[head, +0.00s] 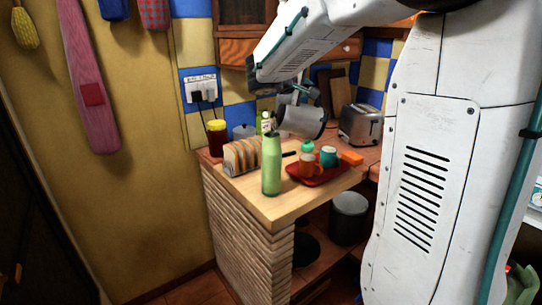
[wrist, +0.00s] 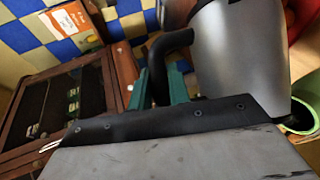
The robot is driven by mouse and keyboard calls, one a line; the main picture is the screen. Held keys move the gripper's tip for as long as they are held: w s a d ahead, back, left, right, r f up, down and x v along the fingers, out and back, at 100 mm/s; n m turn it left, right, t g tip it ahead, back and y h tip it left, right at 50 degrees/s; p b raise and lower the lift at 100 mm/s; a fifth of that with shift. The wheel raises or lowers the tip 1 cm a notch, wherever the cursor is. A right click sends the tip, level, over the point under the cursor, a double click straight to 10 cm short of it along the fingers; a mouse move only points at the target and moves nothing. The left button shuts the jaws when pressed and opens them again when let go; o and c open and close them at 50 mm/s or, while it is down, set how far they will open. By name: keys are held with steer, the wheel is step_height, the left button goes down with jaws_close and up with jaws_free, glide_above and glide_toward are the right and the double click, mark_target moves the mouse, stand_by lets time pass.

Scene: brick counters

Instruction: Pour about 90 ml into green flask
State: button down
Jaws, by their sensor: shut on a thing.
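The green flask (head: 271,170) stands upright near the front edge of the wooden counter in the head view. My gripper (head: 291,96) is above and to the right of it. It is shut on the black handle (wrist: 168,45) of a grey metal jug (head: 303,121). The jug (wrist: 242,60) is strongly tilted and held in the air, close to the flask's top. A green rim with a dark opening (wrist: 300,118) shows in the wrist view beside the jug; it looks like the flask's mouth. No liquid stream is visible, and the jug's contents are hidden.
Sliced bread (head: 242,156) lies left of the flask. A toaster (head: 360,125) stands behind right. A jar (head: 216,137) stands at the left wall.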

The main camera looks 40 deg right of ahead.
mark_target(318, 98)
steer(key=shift+w+a+r, duration=0.1)
steer(key=d+f+y, duration=0.1)
steer(key=s+d+f+m, duration=0.1)
steer(key=s+d+f+m+y, duration=0.1)
steer(key=shift+d+f+t+y, duration=0.15)
steer(key=shift+d+t+y, duration=0.15)
steer(key=shift+d, duration=0.05)
steer(key=shift+s+d+f+m+y, duration=0.2)
steer(key=shift+d+f+y, duration=0.15)
steer(key=shift+f, duration=0.25)
steer(key=shift+s+d+f+m+y, duration=0.15)
steer(key=shift+d+f+m+y, duration=0.1)
steer(key=shift+f+y, duration=0.25)
steer(key=shift+f+t, duration=0.1)
steer(key=shift+t, duration=0.2)
